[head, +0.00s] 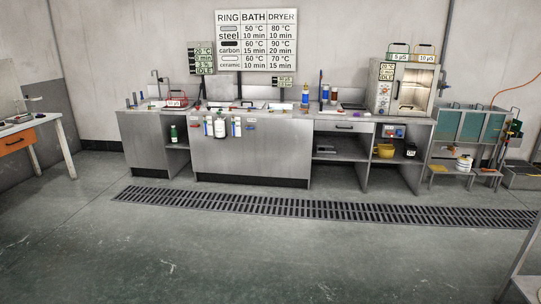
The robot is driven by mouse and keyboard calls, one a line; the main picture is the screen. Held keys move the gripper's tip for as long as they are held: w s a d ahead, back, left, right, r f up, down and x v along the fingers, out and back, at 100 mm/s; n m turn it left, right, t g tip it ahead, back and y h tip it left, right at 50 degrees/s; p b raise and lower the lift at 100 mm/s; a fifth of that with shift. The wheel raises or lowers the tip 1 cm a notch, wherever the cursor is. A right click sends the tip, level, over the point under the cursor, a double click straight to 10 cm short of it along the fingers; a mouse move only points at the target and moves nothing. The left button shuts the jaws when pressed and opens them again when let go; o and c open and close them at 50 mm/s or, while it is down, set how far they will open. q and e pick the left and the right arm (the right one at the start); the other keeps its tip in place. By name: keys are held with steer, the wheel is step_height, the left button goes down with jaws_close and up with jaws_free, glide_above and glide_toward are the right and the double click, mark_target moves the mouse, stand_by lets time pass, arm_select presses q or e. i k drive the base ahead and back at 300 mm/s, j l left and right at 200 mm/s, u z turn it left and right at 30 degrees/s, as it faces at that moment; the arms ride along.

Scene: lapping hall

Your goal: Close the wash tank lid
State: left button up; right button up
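The wash tank looks to be the steel cabinet unit (250,148) in the middle of the long counter at the far wall. A grey upright panel (221,87) stands at the back of its top. It looks like a raised lid, but at this distance I cannot be sure. The openings in the top are too small to make out clearly. Neither of my grippers is in view.
Open floor (200,245) lies before the counter, crossed by a long drain grate (320,208). Bottles (219,127) hang on the unit's front. An oven (404,88) stands on the counter at right. A table (38,126) stands at left; a shelf edge (527,285) shows at lower right.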

mark_target(219, 88)
steer(key=i+l, duration=0.1)
steer(key=i, duration=1.15)
steer(key=i+l, duration=0.1)
steer(key=i, duration=2.4)
steer(key=i+l, duration=0.15)
steer(key=i, duration=1.1)
steer(key=i+l+u, duration=0.15)
steer(key=i+u, duration=0.25)
steer(key=i+l+u, duration=0.3)
steer(key=i+u, duration=0.15)
steer(key=i, duration=0.15)
steer(key=i+l+u, duration=0.4)
steer(key=i+j+z, duration=0.15)
steer(key=i+j, duration=0.25)
steer(key=i+j+z, duration=0.15)
steer(key=i+j, duration=0.2)
steer(key=j, duration=0.15)
steer(key=i+j+z, duration=0.15)
steer(key=i+j, duration=0.15)
steer(key=j, duration=0.25)
